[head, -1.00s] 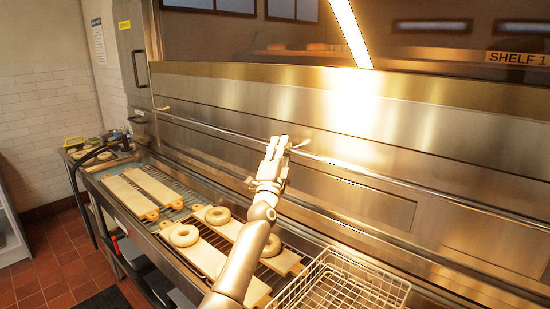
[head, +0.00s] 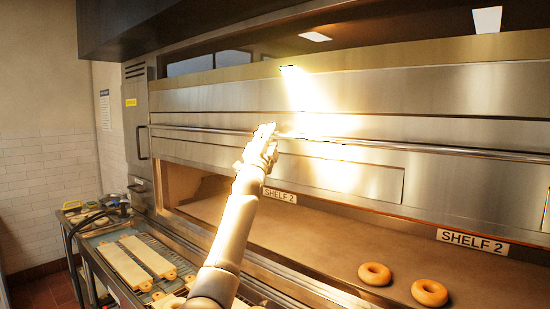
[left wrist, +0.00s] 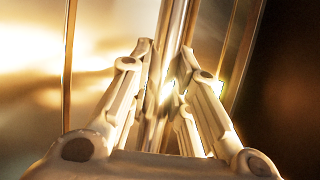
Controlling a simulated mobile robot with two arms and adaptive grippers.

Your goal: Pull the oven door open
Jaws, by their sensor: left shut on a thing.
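The oven door (head: 340,180) is a wide steel panel with a long bar handle (head: 450,150) along it. The door is raised, with an open gap under it that shows the deck. My left gripper (head: 265,132) is shut on the bar handle at the door's left-middle part. In the left wrist view the handle (left wrist: 172,60) runs between the two fingers (left wrist: 165,95), with bright glare on the steel. My right gripper is not in view.
Two browned bagels (head: 402,283) lie on the oven deck (head: 320,235) at the lower right. "SHELF 2" labels (head: 472,241) mark the opening. Boards (head: 135,262) lie on the rack counter at the lower left.

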